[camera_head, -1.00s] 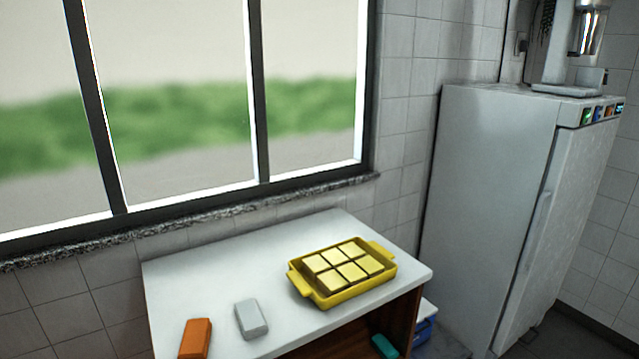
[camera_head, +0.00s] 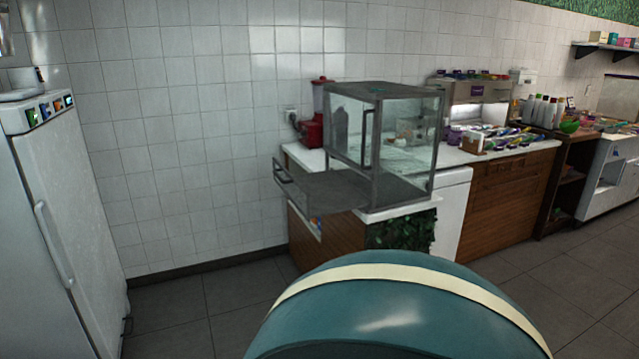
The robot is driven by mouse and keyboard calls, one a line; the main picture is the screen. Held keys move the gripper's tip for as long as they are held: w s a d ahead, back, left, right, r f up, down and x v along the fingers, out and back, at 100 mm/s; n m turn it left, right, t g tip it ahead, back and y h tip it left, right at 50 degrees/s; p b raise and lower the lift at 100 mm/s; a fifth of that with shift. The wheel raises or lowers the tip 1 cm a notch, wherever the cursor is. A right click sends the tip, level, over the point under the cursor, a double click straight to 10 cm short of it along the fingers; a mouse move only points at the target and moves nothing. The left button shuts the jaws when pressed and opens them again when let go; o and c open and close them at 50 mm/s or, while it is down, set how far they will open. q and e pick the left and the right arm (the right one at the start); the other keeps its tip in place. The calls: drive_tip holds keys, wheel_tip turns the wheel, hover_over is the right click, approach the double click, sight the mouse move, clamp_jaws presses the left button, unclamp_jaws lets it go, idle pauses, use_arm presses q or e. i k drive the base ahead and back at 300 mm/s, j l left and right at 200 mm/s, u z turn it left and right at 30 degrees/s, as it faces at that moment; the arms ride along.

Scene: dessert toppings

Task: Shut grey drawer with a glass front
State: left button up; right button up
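A grey-framed display case (camera_head: 435,140) with glass sides stands on the near end of the white counter. Its grey drawer (camera_head: 325,190) is pulled out to the left and juts past the counter's edge. A dark bar handle (camera_head: 283,171) is on the drawer's outer left end. A second upright handle shows on the case's left side. Neither of my grippers is in view.
A large teal rounded thing with a cream band (camera_head: 400,315) fills the bottom foreground. A white fridge (camera_head: 60,220) stands at the left. Grey floor (camera_head: 210,300) is open between the fridge and counter. A red blender (camera_head: 314,130) stands behind the case.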

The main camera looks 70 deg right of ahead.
sight(318, 194)
drive_tip(key=k+z, duration=0.1)
drive_tip(key=z, duration=2)
drive_tip(key=i+j+z, duration=0.15)
drive_tip(key=i, duration=0.45)
drive_tip(key=i+j+z, duration=0.15)
drive_tip(key=i, duration=0.45)
